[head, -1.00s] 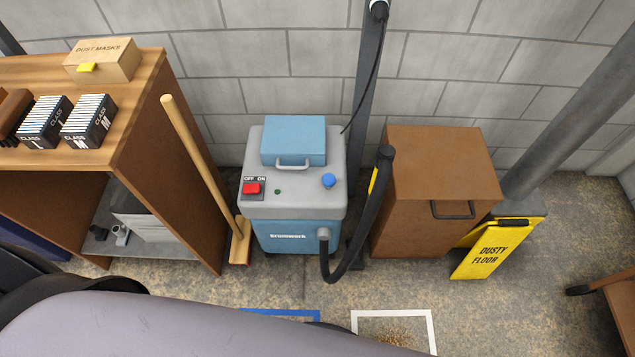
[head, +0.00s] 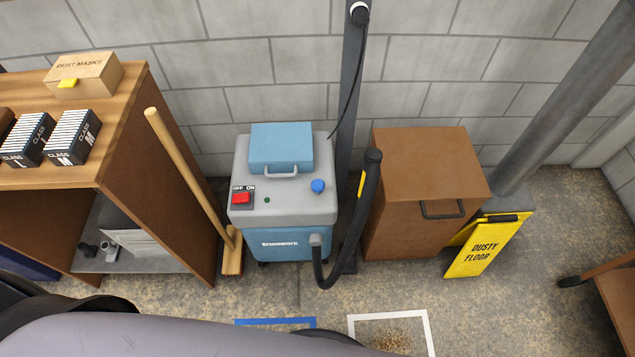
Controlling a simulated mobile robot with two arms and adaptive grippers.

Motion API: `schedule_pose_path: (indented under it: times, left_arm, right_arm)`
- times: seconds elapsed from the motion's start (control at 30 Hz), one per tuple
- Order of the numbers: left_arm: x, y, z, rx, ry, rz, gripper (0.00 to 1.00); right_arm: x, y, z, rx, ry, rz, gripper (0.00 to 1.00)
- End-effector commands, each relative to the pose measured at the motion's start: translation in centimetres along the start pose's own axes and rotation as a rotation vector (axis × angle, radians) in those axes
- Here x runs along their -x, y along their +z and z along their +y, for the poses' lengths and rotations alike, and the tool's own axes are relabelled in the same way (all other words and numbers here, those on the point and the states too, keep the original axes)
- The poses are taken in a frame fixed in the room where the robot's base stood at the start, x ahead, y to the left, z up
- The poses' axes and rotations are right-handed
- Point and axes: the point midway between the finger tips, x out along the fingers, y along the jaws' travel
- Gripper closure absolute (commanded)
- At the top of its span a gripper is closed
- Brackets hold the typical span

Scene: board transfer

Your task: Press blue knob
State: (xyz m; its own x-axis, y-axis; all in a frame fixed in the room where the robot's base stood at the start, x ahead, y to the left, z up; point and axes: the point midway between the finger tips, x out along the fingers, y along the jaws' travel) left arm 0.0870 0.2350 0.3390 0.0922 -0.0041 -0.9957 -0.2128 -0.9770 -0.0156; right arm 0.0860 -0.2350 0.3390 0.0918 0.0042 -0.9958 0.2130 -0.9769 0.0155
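The blue knob (head: 318,186) sits on the right side of the grey top of a blue and grey machine (head: 262,209) in the head view. A red switch (head: 241,197) marked OFF and ON is on the left of the same top, with a small green dot (head: 267,200) between them. A blue lidded box (head: 281,148) with a handle is on top behind the knob. Neither gripper can be made out. A large grey part of my body fills the bottom left of the view, well in front of the machine.
A black hose (head: 357,225) rises at the machine's right. A broom (head: 190,182) leans beside the wooden shelf (head: 150,165) on the left. A brown cabinet (head: 423,178) and yellow floor sign (head: 486,246) stand right. The floor in front shows blue (head: 275,322) and white (head: 388,314) taped outlines.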

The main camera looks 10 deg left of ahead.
Motion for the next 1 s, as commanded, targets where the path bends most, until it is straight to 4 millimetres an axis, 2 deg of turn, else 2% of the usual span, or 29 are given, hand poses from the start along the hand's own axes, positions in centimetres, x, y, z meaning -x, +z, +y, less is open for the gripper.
schedule_pose_path:
  times: [0.03, 0.37, 1.0]
  left_arm:
    - [0.0, 0.02, 0.0, 0.0, 0.0, 0.0, 0.77]
    - [0.0, 0.04, 0.0, 0.0, 0.0, -0.001, 0.99]
    - [0.0, 0.07, -0.01, 0.0, 0.0, -0.001, 1.0]
  right_arm:
    - [0.0, 0.01, 0.0, 0.0, 0.0, 0.0, 0.6]
    - [0.0, 0.03, 0.0, 0.0, 0.0, -0.001, 0.6]
    - [0.0, 0.03, 0.02, 0.0, 0.0, -0.001, 0.6]
